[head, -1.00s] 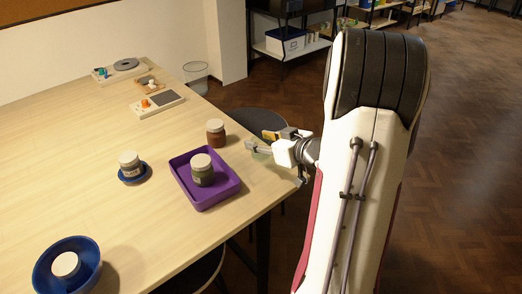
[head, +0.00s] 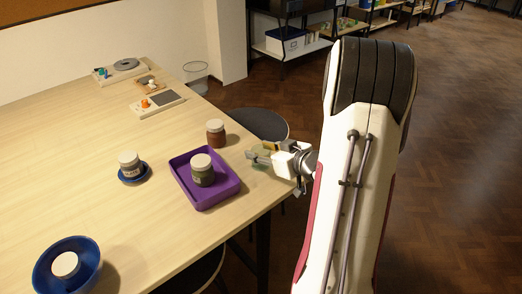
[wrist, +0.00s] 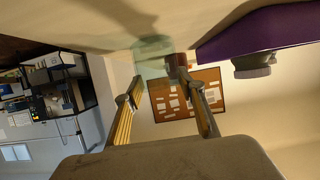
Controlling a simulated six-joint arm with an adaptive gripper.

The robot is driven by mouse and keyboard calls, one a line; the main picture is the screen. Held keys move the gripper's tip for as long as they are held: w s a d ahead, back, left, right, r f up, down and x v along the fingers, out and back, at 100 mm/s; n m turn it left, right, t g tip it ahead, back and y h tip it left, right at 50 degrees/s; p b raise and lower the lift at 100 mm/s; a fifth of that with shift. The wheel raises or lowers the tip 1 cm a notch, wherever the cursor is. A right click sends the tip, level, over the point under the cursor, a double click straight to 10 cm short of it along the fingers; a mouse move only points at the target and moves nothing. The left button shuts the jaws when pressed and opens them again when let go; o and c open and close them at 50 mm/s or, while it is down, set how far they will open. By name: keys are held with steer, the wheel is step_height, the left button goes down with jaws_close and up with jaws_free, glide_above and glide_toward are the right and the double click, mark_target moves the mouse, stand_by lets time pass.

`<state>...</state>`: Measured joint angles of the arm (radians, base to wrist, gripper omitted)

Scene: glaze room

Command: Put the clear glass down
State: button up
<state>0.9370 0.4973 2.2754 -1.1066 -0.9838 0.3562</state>
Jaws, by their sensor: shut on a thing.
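My gripper (head: 262,157) is at the right edge of the table, to the right of the purple tray. It is shut on the clear glass (wrist: 153,56), a pale greenish see-through vessel. In the wrist view the glass shows beyond and between the two fingers (wrist: 160,88), close to the table surface, which lies at the top of that view. In the head view the glass is faint and partly hidden by the fingers. I cannot tell whether its base touches the table.
The purple tray (head: 226,191) holds a lidded green jar (head: 203,172). A brown jar (head: 216,134) stands behind it. A lidded jar (head: 129,162) sits on a blue saucer (head: 146,174). A blue bowl (head: 43,272) is at the front left.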

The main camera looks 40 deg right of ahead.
steer(key=o, duration=1.2)
steer(key=shift+o, duration=0.2)
steer(key=shift+r, duration=0.15)
steer(key=v, duration=1.2)
steer(key=shift+w, duration=0.1)
